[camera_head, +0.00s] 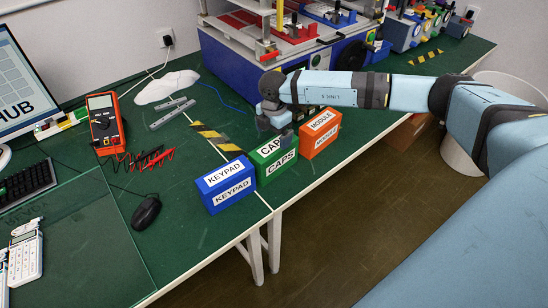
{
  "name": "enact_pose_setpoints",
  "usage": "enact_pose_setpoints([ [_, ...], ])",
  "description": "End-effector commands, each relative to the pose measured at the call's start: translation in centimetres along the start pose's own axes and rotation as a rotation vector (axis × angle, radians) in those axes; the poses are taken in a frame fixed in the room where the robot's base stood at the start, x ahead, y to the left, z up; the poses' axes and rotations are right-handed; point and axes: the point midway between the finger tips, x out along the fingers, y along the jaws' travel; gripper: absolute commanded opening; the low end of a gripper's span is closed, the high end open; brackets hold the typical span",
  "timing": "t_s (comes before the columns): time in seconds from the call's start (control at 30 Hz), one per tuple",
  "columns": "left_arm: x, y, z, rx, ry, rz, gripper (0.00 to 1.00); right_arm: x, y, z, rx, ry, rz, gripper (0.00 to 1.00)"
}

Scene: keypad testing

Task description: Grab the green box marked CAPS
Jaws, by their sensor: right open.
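The green box marked CAPS (279,170) stands on the green-topped table near its front edge, between a blue box marked KEYPAD (228,191) and an orange box marked MODULE (321,141). My right arm comes in from the right. My right gripper (276,129) is open and points down right over the green box, covering part of its top. I cannot tell from this view whether the fingers touch the box. My left gripper is not in view.
A blue machine (245,62) stands at the back. A red multimeter (105,124) with leads, a black mouse (146,213), a keyboard (26,184) and a monitor (22,85) are on the left. Yellow-black tape (217,138) lies behind the boxes.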

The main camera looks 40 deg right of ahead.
Motion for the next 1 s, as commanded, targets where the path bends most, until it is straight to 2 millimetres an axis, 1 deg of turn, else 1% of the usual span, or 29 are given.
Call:
enact_pose_setpoints([
  [0.2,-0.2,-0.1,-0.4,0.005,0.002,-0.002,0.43,3.0,-0.8,-0.4,-0.002,0.000,-0.004,0.94],
  [0.33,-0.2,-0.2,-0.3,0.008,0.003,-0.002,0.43,4.6,-0.7,-0.4,-0.001,0.001,-0.002,0.94],
  [0.43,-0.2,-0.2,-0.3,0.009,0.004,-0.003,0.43,5.0,-0.7,-0.3,-0.001,0.000,-0.001,0.94],
  [0.63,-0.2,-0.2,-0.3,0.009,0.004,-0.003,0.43,5.1,-0.7,-0.3,-0.001,0.001,-0.001,0.94],
  [0.67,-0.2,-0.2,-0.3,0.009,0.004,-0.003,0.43,5.1,-0.7,-0.3,-0.001,0.001,-0.001,0.87],
  [0.7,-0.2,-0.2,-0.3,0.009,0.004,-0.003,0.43,5.1,-0.7,-0.3,-0.001,0.001,-0.001,0.78],
  [0.77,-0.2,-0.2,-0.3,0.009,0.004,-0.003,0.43,5.0,-0.7,-0.3,-0.001,0.001,-0.001,0.64],
  [0.8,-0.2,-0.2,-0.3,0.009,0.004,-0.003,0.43,5.0,-0.7,-0.3,-0.001,0.001,-0.001,0.55],
  [0.87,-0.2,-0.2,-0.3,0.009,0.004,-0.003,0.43,5.0,-0.7,-0.3,-0.001,0.001,-0.001,0.41],
  [0.9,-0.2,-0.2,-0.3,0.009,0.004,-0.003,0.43,5.0,-0.7,-0.3,-0.002,0.001,-0.001,0.32],
  [0.97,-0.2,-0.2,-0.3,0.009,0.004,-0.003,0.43,5.0,-0.7,-0.3,-0.001,0.001,-0.001,0.18],
  [1.0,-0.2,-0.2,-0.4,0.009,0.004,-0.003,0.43,5.0,-0.6,-0.3,-0.001,0.001,0.000,0.17],
])
